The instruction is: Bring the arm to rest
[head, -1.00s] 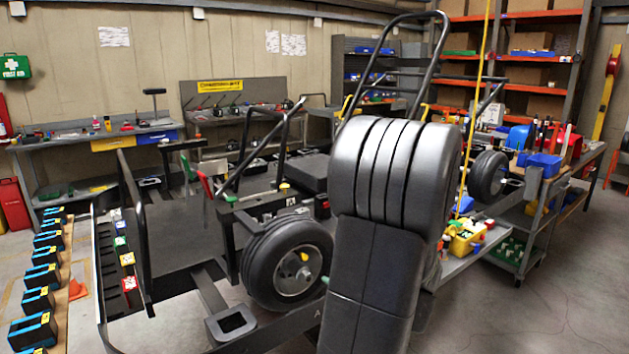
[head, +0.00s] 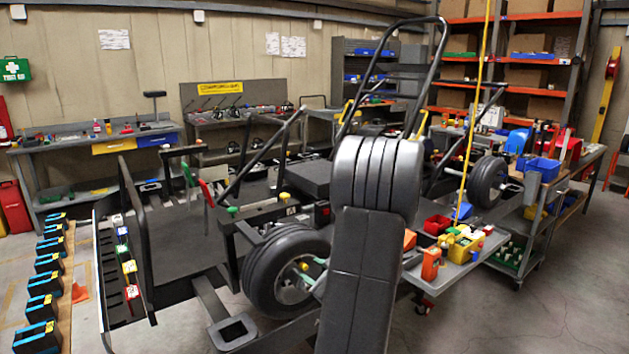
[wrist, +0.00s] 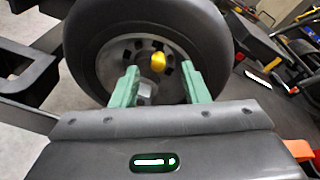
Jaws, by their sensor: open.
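My gripper (wrist: 157,82) shows in the wrist view as two pale green fingers, spread apart with nothing between them. They point at the hub of a black kart wheel (wrist: 85,35), which has a grey rim and a yellow cap (wrist: 158,62). Whether the fingers touch the rim cannot be told. In the head view the wheel (head: 262,275) is on the near side of the kart, and a green finger (head: 308,279) shows by its hub. The rest of my gripper is hidden behind my dark arm, which rises in front of the kart.
The kart frame (head: 180,225) rests on a stand left of my arm. Several black-and-blue boxes (head: 45,282) line the left. Floor at right front is clear.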

